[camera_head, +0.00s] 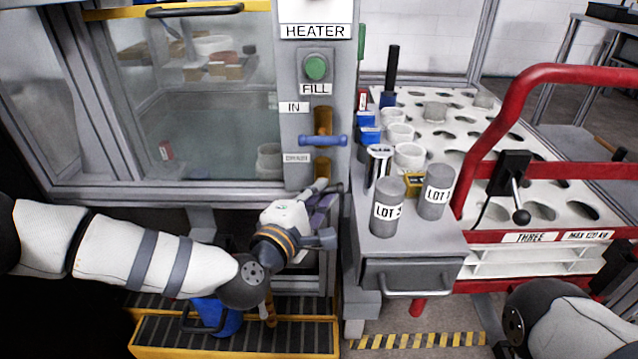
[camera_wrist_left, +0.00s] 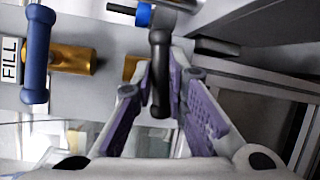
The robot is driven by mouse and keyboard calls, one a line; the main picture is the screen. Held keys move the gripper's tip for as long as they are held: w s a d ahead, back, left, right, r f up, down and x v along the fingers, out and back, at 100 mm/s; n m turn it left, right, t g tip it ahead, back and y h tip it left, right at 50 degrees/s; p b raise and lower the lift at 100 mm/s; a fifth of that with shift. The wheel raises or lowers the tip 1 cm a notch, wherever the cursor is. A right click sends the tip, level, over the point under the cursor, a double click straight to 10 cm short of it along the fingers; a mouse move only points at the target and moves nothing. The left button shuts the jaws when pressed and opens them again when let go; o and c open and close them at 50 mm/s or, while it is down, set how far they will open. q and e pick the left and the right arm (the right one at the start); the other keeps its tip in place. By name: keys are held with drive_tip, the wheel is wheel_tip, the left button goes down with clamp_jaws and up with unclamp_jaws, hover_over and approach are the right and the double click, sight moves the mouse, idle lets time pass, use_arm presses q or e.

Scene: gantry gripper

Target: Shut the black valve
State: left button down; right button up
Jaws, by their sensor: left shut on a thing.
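The black valve is under the small drain label on the grey panel. Its black lever handle (camera_wrist_left: 160,72) shows best in the left wrist view, lying lengthwise between the purple finger pads. In the head view, its brass body (camera_head: 322,168) shows just above my fingers, and the handle is mostly hidden. My left gripper (camera_head: 324,198) is at the foot of the panel, shut on the black handle; it also shows in the left wrist view (camera_wrist_left: 162,92). My right gripper is outside the view; only part of that arm shows at bottom right.
A blue valve handle (camera_head: 309,141) sits on brass close above the black valve. A green button (camera_head: 316,67) is higher up. A grey bench with cups (camera_head: 388,206) and a red-railed rack (camera_head: 555,236) stand close to the right. A glass-fronted tank (camera_head: 205,115) is left.

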use_arm(q)
drive_tip(key=shift+m+g+y+p, duration=0.3)
drive_tip(key=shift+m+g+p, duration=0.1)
drive_tip(key=shift+m+p, duration=0.45)
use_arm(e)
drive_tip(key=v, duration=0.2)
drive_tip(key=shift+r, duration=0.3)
use_arm(q)
drive_tip(key=c, duration=1.6)
unclamp_jaws()
drive_tip(key=shift+s, duration=0.15)
drive_tip(key=v, duration=1.2)
